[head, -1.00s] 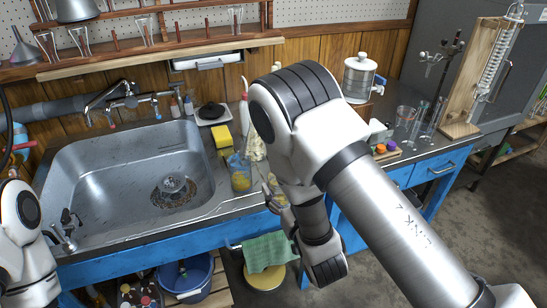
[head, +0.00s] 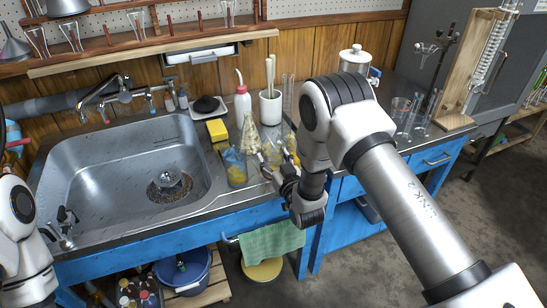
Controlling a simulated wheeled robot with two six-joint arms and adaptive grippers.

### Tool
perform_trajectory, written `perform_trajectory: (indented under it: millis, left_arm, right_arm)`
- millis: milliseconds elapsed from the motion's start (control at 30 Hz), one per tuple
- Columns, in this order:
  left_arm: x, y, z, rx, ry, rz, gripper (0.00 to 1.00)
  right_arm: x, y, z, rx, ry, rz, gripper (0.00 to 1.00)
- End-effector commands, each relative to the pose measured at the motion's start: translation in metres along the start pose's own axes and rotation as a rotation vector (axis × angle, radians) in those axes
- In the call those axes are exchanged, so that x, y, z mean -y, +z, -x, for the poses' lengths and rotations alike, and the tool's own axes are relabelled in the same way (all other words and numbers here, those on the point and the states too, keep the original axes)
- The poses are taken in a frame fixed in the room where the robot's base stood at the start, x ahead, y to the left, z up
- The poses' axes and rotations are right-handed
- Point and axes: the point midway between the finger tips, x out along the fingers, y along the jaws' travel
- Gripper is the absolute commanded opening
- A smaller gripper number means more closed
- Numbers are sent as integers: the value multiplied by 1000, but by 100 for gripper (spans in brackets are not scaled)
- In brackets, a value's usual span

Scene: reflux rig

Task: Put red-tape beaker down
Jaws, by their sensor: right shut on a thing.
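My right gripper (head: 279,172) is at the counter's front edge, right of the sink, partly hidden by its own wrist. It is shut on a glass beaker with yellow contents (head: 270,154), mostly covered by the fingers. I cannot make out red tape on it for certain, nor whether its base touches the counter. A bluish beaker with yellow contents (head: 235,168) stands just to its left. Another glass beaker with a reddish tint (head: 401,107) stands farther right on the counter. My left gripper (head: 65,222) is low at the sink's left side; its finger opening is unclear.
A conical flask (head: 250,136), a white wash bottle (head: 243,105), a white pot with pestles (head: 270,108) and a yellow sponge (head: 217,130) crowd behind the gripper. The sink (head: 125,170) lies left. A green towel (head: 272,240) hangs below the counter edge.

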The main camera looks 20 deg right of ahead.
Motion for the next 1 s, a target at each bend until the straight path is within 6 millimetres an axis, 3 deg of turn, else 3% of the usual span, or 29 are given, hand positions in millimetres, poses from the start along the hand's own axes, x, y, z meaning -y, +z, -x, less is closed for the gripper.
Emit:
perform_trajectory:
  millis: [100, 133, 200, 633, 767, 1000]
  left_arm:
    - [0, 0, -4, 0, 0, 0, 45]
    - [0, 0, -4, 0, 0, 0, 45]
    - [0, 0, -2, 0, 0, 0, 45]
    - [0, 0, 0, 0, 0, 0, 45]
    - [0, 0, -2, 0, 0, 0, 45]
    - [0, 0, -6, 0, 0, 0, 45]
  right_arm:
    - [0, 4, 0, 0, 0, 0, 20]
    - [0, 4, 0, 0, 0, 0, 66]
    - [0, 3, 0, 0, 0, 0, 87]
    - [0, 1, 6, 3, 0, 0, 87]
    - [0, 1, 31, 5, 0, 0, 87]
    - [0, 1, 94, 4, 0, 0, 87]
